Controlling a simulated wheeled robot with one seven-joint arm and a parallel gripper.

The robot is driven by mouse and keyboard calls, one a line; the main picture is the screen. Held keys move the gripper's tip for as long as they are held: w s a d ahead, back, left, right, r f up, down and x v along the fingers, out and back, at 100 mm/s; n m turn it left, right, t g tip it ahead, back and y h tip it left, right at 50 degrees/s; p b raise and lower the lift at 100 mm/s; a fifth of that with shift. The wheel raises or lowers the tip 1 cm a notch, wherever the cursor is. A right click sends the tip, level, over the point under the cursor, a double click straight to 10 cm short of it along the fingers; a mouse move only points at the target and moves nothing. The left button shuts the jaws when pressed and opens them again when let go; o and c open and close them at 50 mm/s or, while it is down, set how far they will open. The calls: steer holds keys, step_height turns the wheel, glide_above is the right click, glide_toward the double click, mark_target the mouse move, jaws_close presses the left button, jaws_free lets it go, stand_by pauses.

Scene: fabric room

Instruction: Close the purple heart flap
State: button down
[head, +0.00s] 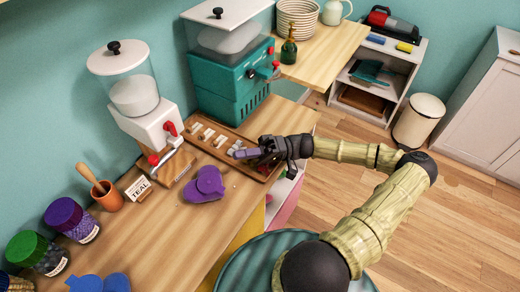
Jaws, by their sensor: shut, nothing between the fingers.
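The purple heart (202,190) lies on the wooden counter (185,235), in front of the white dispenser. One part of it lies flat, and a rounded purple part (211,178) stands raised at its upper right, so the flap looks partly up. How far it is folded is too small to tell. My gripper (241,153) is up and to the right of the heart, over the tray area, apart from the heart. Its fingers point left and are shut with nothing between them.
A wooden tray (262,170) with small pale pieces lies under and beside my gripper. A white dispenser (157,128) and a teal machine (225,90) stand behind.

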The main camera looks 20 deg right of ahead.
steer(key=d, duration=0.5)
steer(key=shift+d, duration=0.1)
stand_by(0.4)
